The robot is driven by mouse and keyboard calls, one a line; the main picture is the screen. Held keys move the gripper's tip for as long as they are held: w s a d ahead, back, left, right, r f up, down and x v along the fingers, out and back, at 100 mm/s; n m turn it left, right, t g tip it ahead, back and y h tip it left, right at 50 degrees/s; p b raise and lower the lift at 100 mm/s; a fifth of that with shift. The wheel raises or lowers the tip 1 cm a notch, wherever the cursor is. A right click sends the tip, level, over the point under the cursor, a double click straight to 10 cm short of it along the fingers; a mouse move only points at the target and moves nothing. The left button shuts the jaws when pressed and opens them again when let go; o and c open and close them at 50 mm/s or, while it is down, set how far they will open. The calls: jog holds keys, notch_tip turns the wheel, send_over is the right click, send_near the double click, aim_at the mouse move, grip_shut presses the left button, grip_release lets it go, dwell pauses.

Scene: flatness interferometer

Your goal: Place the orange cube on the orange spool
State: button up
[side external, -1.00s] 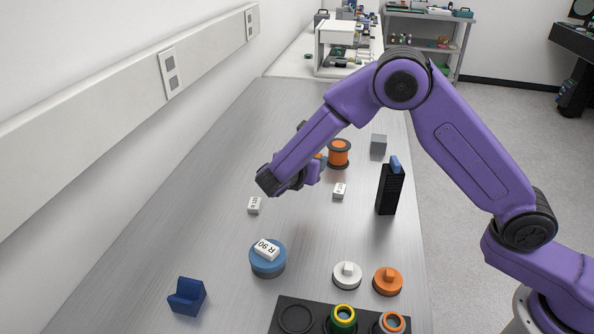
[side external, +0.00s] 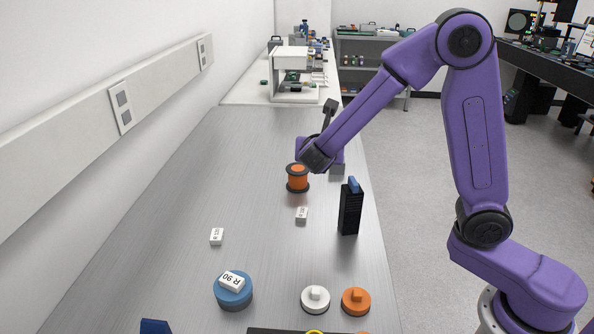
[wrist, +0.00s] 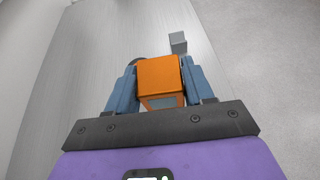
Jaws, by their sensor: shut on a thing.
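The orange cube (wrist: 158,78) is between the two blue fingers of my gripper (wrist: 157,70) in the wrist view, and the gripper is shut on it. In the side view, my wrist hides the cube and fingers. The orange spool (side external: 297,178) stands upright on the bench, with dark flanges at top and bottom. My wrist is just right of it and higher in the side picture. In the wrist view, a dark curved edge, perhaps the spool's flange (wrist: 134,62), shows behind the cube; the cube hides the rest.
A grey block (side external: 337,169) stands right of the spool. A black slotted rack (side external: 350,210) holding a blue piece is nearer. Small white labelled blocks (side external: 302,215) and (side external: 217,236), a blue round piece (side external: 234,292), and white (side external: 315,299) and orange (side external: 356,301) knobbed discs lie in front.

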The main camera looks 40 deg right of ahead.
jog(key=d+r, duration=0.2)
jog(key=d, duration=0.2)
send_over(298, 169)
jog(key=s, duration=0.1)
jog(key=shift+n+t, duration=0.3)
jog(key=shift+n, duration=0.1)
notch_tip(298, 169, down, 8)
jog(key=shift+s+f, duration=0.15)
jog(key=shift+w+f, duration=0.5)
jog(key=shift+f, duration=0.1)
jog(key=shift+w+f, duration=0.15)
jog(key=shift+f, duration=1.5)
jog(key=shift+f, duration=0.1)
jog(key=o, duration=1.1)
jog(key=shift+o, duration=0.2)
